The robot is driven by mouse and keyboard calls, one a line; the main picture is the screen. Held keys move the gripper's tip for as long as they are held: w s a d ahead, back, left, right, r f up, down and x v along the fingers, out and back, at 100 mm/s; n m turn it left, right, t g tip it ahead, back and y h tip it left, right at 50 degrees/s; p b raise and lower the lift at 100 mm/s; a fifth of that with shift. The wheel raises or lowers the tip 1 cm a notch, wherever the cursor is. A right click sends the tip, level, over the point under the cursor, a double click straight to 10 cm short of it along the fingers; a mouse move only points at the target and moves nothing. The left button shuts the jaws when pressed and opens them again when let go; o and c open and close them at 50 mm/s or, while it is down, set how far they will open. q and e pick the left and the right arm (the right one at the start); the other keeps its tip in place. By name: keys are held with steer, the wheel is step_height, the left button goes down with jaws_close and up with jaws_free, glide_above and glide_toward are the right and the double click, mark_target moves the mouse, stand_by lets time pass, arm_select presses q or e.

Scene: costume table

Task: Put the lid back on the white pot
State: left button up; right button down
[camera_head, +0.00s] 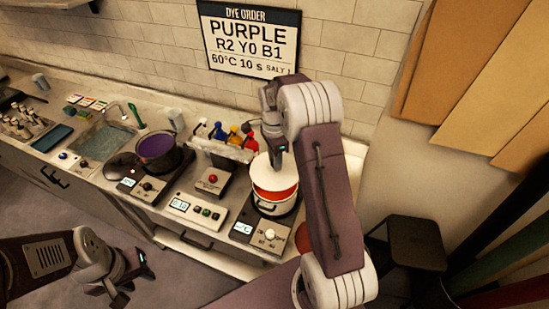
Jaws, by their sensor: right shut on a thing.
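The white pot (275,207) stands on a hot plate at the right part of the counter, with an orange-red band (276,192) showing below its top. The pale round lid (264,176) is over the pot, under my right gripper (279,158). The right gripper is shut on the lid from above. The orange-red band shows beneath the lid's near edge, so the lid looks raised; the far side of the pot is hidden. My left gripper (126,283) hangs at the lower left, apart from the counter, and its jaw opening is not clear.
A dark pot with purple contents (156,146) stands on another hot plate to the left. Control boxes (198,211) sit between the two. Several coloured bottles (234,136) stand behind a grey rack. A sink (104,140) lies further left. A dark stool (416,240) is at the right.

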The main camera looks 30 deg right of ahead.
step_height(320, 180, down, 4)
steer(key=b, duration=0.3)
steer(key=shift+f+b, duration=0.75)
steer(key=shift+f, duration=0.25)
steer(key=shift+p, duration=0.4)
steer(key=shift+f, duration=0.1)
stand_by(0.7)
stand_by(0.5)
steer(key=c, duration=0.5)
jaws_free()
